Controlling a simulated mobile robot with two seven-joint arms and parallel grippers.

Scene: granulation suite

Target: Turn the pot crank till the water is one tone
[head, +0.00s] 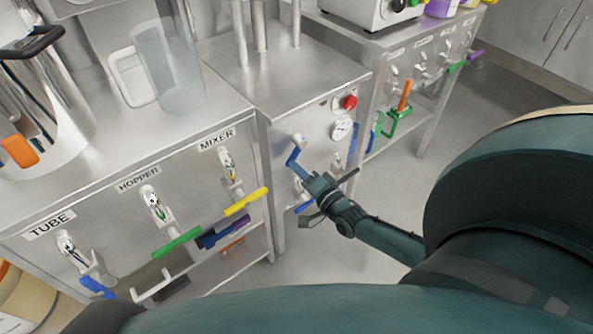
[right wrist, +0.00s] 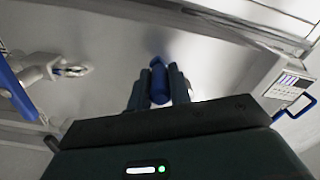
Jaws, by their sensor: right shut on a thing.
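The blue crank (head: 293,157) sits on the front panel of the middle steel cabinet, on a pale hub. My right gripper (head: 318,186) is at the crank's lower end. In the right wrist view, the fingers of my right gripper (right wrist: 158,86) are closed on either side of the blue crank handle (right wrist: 158,80). No water can be made out in either view, so its tone cannot be seen. My left gripper is out of view.
A red knob (head: 349,102) and a round gauge (head: 342,128) are beside the crank. The left cabinet carries TUBE, HOPPER and MIXER valves with blue, green and yellow handles (head: 245,201). A clear jug (head: 166,68) and a shiny metal vessel (head: 50,112) stand on top.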

